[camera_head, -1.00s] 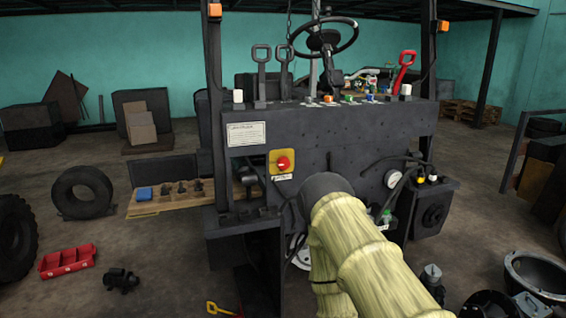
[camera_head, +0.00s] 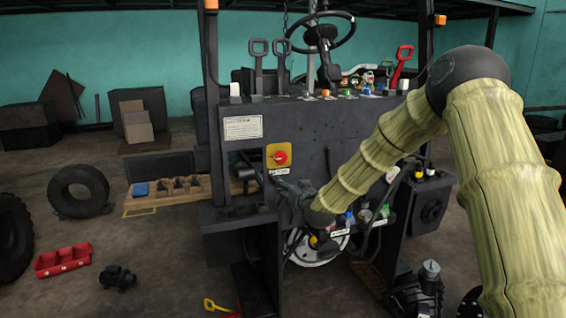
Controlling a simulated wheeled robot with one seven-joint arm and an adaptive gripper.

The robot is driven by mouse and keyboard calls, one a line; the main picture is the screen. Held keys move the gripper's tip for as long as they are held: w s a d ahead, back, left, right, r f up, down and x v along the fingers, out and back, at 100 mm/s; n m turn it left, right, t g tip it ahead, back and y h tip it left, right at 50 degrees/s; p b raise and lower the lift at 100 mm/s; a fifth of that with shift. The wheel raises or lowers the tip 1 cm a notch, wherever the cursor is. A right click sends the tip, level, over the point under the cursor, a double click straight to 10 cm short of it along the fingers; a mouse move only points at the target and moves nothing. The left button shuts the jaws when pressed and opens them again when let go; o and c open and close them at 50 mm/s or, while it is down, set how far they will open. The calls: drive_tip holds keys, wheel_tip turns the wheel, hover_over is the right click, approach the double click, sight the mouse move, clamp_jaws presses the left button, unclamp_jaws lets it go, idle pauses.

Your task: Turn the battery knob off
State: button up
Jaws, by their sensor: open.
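The battery knob (camera_head: 281,157) is a round red knob on a yellow square plate (camera_head: 271,166). The plate is fixed to the dark front panel (camera_head: 360,125) of the forklift, left of its middle. My gripper (camera_head: 274,182) is dark and small in the head view. It appears just below the knob, against the dark panel and the ledge, with its fingers towards the upper left. It looks open and empty, though the fingers are hard to make out against the dark metal. I cannot tell how far it is from the panel. The knob is in plain view.
Levers (camera_head: 259,62) and a steering wheel (camera_head: 322,34) rise above the panel. A black ledge (camera_head: 230,222) juts out below the knob at left. Hoses and capped fittings (camera_head: 366,212) lie right of my gripper. A wooden tray (camera_head: 168,190) stands left of the forklift.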

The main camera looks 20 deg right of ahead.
drive_tip(key=t, duration=0.1)
approach(282, 159)
drive_tip(key=s, duration=0.2)
drive_tip(key=w+p, duration=0.1)
drive_tip(key=w, duration=0.4)
drive_tip(key=w+p, duration=0.1)
drive_tip(key=w, duration=0.5)
drive_tip(key=shift+a+r, duration=0.1)
drive_tip(key=shift+a, duration=0.05)
drive_tip(key=c, duration=1)
